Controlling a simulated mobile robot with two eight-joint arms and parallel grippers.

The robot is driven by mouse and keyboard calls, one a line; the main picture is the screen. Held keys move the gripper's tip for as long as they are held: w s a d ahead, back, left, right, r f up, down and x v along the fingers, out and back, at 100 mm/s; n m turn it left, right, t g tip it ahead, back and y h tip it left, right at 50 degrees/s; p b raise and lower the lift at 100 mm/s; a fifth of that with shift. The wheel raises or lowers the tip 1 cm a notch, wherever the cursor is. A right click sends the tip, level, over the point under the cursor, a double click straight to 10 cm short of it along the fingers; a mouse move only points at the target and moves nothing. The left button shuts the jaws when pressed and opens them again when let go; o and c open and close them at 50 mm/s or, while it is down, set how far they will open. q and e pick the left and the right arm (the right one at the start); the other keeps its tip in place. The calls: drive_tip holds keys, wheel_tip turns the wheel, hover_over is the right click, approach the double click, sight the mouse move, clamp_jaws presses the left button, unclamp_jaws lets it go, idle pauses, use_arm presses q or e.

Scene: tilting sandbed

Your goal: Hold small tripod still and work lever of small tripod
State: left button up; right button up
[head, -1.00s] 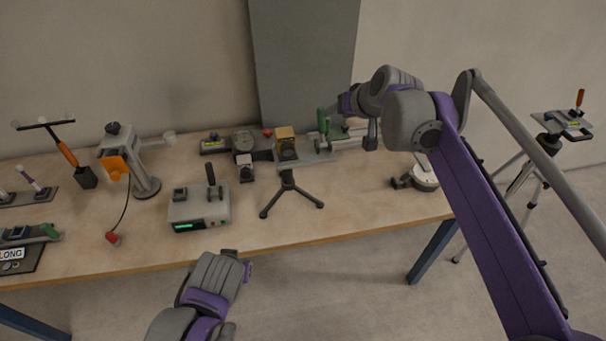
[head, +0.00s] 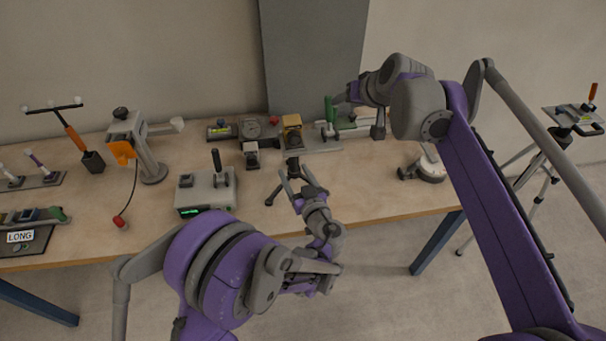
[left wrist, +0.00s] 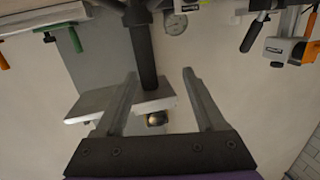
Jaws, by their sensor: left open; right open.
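The small tripod (head: 292,163) stands on the table near its front edge, dark with splayed legs; my left gripper partly covers it in the head view. My left gripper (head: 295,182) is open at the tripod. In the left wrist view, its two fingers (left wrist: 162,100) are apart, with a dark post (left wrist: 143,50) and a light plate (left wrist: 150,98) seen beyond and between them. I cannot tell whether they touch. The tripod's lever cannot be made out. My right gripper (head: 342,97) is open, up by a green handle (head: 329,108) at the back of the table.
A grey box with a black lever (head: 206,190) stands left of the tripod. A gold block (head: 291,123) on a fixture is behind it. A round-based device (head: 428,167) sits to the right. A taller tripod (head: 573,118) stands on the floor at far right.

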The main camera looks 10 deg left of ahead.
use_arm(q)
drive_tip(key=shift+t, duration=0.6)
drive_tip(key=x, duration=0.3)
drive_tip(key=d+x, duration=0.1)
drive_tip(key=x, duration=0.3)
drive_tip(key=w+x, duration=0.1)
drive_tip(key=x, duration=0.2)
drive_tip(key=shift+w+d+f, duration=0.2)
drive_tip(key=shift+d, duration=0.15)
drive_tip(key=shift+c, duration=0.3)
clamp_jaws()
idle(0.4)
